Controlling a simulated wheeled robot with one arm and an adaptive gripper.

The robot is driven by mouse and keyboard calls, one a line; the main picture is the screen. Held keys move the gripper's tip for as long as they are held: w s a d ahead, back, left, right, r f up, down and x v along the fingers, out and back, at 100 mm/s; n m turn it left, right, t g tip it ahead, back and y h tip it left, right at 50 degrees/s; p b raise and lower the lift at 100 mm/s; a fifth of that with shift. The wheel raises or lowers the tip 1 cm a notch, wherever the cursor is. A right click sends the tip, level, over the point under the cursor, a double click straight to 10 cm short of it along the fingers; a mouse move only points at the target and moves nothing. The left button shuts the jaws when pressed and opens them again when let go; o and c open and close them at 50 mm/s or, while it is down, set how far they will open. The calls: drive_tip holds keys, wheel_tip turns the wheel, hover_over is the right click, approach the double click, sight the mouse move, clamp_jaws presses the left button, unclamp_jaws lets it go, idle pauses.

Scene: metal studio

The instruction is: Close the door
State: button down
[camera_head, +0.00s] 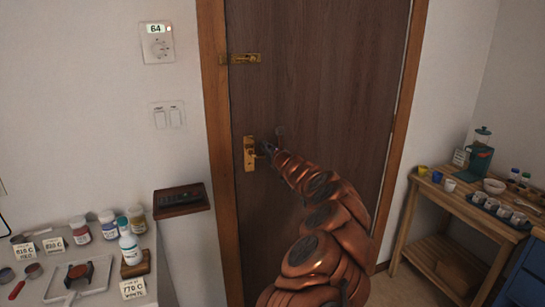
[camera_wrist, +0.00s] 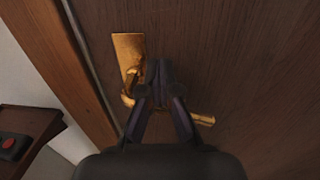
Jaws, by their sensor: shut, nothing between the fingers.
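A dark brown wooden door (camera_head: 322,84) stands in a lighter wooden frame (camera_head: 214,70). It looks flush with the frame, though I cannot tell whether it is fully latched. A brass handle plate (camera_head: 249,153) is on its left side, and it also shows in the wrist view (camera_wrist: 128,55) with a brass lever (camera_wrist: 204,120) pointing right. My gripper (camera_head: 268,148) is at the door by the handle; in the wrist view its fingertips (camera_wrist: 159,66) are together and empty, in front of the lever and hiding its middle. I cannot tell whether they touch it.
A brass latch (camera_head: 240,59) sits higher on the door's left edge. A small dark shelf (camera_head: 181,200) is on the wall left of the frame. A table with bottles (camera_head: 129,244) is at lower left. A wooden bench (camera_head: 443,205) with cups stands at right.

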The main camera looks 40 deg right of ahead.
drive_tip(key=s+a+b, duration=0.1)
drive_tip(key=s+b, duration=0.4)
drive_tip(key=s, duration=0.2)
drive_tip(key=shift+a, duration=0.4)
idle(0.3)
